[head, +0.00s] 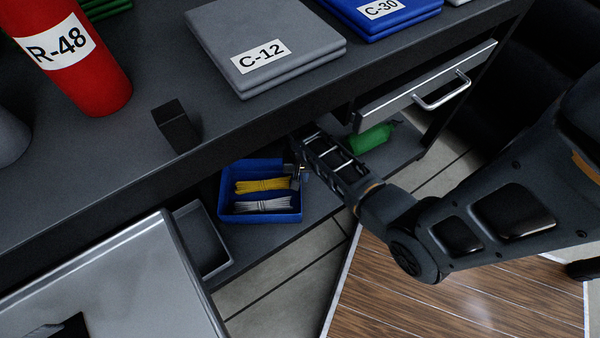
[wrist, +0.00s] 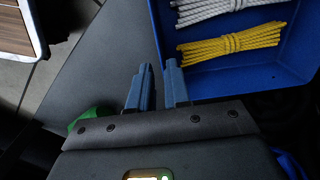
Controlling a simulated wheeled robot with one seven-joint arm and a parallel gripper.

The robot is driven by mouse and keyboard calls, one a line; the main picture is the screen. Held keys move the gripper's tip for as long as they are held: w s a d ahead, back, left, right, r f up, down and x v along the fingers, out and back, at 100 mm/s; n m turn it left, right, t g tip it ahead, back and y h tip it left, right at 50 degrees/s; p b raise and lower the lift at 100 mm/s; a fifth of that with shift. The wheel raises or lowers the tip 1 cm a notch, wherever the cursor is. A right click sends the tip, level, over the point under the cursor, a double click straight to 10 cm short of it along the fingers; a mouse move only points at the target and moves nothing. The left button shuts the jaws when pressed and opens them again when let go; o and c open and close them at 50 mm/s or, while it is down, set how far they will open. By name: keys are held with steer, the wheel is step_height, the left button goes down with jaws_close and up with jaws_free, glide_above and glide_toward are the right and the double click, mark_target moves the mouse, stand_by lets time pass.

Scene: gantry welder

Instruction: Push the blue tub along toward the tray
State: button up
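The blue tub (head: 262,217) sits on the lower shelf under the bench, with a yellow cord bundle and a white cord bundle inside. In the wrist view the tub (wrist: 222,80) fills the upper right. The grey tray (head: 203,237) lies on the shelf just left of the tub, partly hidden by a metal surface. My gripper (head: 300,172) is at the right side of the tub; its tips are hard to make out there. In the wrist view my gripper (wrist: 158,68) has a narrow gap between its fingers, with nothing seen in it. The right finger is close to the tub's corner; contact is unclear.
A green object (head: 370,138) lies on the shelf to the right, under a drawer (head: 425,80). The bench top (head: 140,150) overhangs the shelf, bearing a red cylinder (head: 80,60), a dark block (head: 177,125) and grey plates (head: 265,45). A metal surface (head: 120,275) stands at lower left.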

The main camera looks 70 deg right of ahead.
step_height(320, 180, down, 12)
steer(key=b, duration=0.6)
jaws_close()
stand_by(1.4)
